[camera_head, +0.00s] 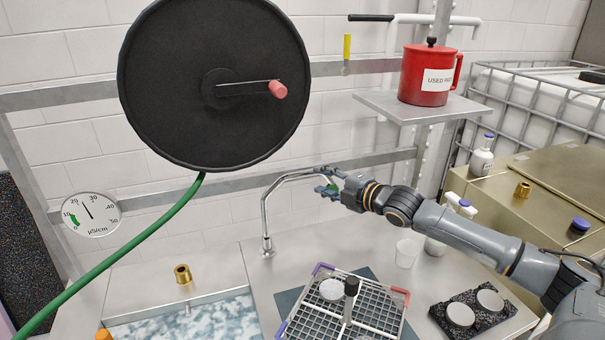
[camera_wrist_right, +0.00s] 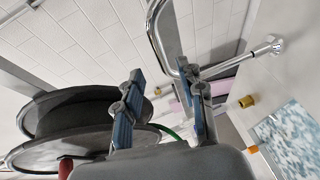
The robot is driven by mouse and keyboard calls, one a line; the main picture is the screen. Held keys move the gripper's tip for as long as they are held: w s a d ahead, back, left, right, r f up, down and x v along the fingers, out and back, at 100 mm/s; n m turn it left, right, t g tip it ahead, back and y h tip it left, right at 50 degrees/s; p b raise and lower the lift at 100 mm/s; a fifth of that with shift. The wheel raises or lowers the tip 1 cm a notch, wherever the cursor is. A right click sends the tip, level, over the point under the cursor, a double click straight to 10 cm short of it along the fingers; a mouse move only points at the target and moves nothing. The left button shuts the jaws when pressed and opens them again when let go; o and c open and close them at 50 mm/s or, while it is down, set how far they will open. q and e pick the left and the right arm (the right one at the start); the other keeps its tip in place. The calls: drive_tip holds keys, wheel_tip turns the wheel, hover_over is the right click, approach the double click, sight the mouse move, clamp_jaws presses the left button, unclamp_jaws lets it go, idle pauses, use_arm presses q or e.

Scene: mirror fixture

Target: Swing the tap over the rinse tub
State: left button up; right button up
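The chrome tap (camera_head: 264,212) stands upright on the steel counter behind the tub. Its bent spout reaches right, over the counter rather than the tub. The tub (camera_head: 140,317), holding blue-white water, is at the bottom left; its water also shows in the right wrist view. My right gripper (camera_head: 329,187) is at the spout's far end. In the right wrist view its two blue-padded fingers (camera_wrist_right: 160,112) are spread apart, and the tap (camera_wrist_right: 236,62) passes close to the right-hand fingertip. I cannot tell whether they touch. My left gripper is not in view.
A black hose reel (camera_head: 170,90) with a green hose hangs at the upper left. A wire rack (camera_head: 370,315) stands on the counter right of the tub. A white cup (camera_head: 406,253) is under my right arm. A red pot (camera_head: 425,78) sits on a shelf.

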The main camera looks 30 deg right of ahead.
sight(304, 175)
drive_tip(key=shift+p+x, duration=0.75)
drive_tip(key=shift+x, duration=3.5)
drive_tip(key=shift+c, duration=0.4)
clamp_jaws()
